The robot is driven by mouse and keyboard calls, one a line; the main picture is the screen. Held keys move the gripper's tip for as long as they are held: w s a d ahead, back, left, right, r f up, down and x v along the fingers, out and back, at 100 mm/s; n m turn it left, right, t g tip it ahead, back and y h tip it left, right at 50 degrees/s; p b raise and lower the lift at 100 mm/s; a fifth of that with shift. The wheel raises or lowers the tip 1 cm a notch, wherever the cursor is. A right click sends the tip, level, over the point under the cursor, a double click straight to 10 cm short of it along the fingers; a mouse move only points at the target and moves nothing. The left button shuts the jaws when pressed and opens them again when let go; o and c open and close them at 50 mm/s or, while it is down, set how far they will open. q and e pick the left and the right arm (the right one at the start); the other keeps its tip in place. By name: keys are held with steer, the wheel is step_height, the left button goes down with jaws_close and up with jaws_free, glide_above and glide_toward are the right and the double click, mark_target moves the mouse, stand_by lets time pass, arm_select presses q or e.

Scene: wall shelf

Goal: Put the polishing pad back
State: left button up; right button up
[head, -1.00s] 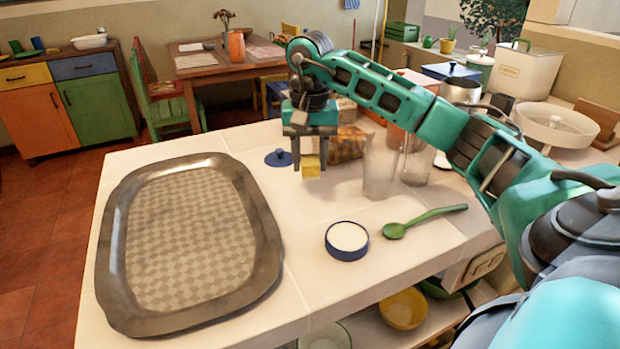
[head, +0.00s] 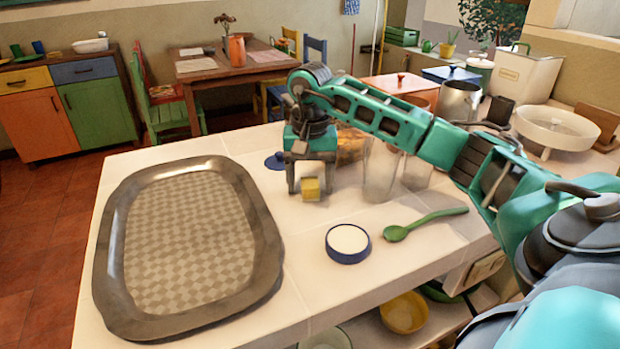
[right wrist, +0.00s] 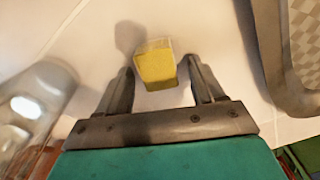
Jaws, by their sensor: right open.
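Whether the block rests fully on the counter is hard to tell. My left gripper is not in view.
A large metal tray (head: 262,232) fills the counter's left. A blue-rimmed round dish (head: 348,252) and a green spoon (head: 425,221) lie in front. Clear glasses (head: 380,172) stand close right of the gripper; a blue lid (head: 274,163) lies behind left.

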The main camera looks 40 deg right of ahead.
mark_target(310, 179)
step_height(310, 179, up, 12)
steer(key=p, duration=0.2)
steer(key=shift+r, duration=0.2)
stand_by(0.3)
steer(key=shift+s+f, duration=0.1)
stand_by(0.4)
